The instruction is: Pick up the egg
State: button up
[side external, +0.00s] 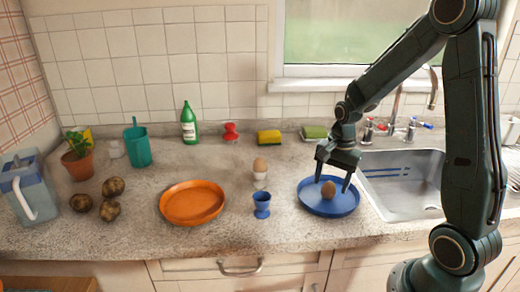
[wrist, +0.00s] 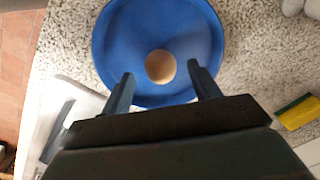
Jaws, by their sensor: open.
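A brown egg (side external: 328,190) rests on a round blue plate (side external: 345,206) on the counter, left of the sink. My gripper (side external: 332,184) points down over the plate, its fingers open. In the wrist view the egg (wrist: 160,66) shows between the two fingertips of my gripper (wrist: 161,72), with a gap on each side. The blue plate (wrist: 125,30) fills the top middle there. A second, paler egg (side external: 260,165) stands upright in a white egg cup (side external: 260,181) to the left of the plate.
A blue egg cup (side external: 262,204) stands left of the plate, and an orange plate (side external: 192,202) farther left. The sink (side external: 405,192) is close on the right. A yellow sponge (side external: 268,138) and green bottle (side external: 189,123) stand at the back.

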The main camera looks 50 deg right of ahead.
jog(key=shift+w+f, duration=0.1)
jog(key=shift+f, duration=1.05)
jog(key=c, duration=0.7)
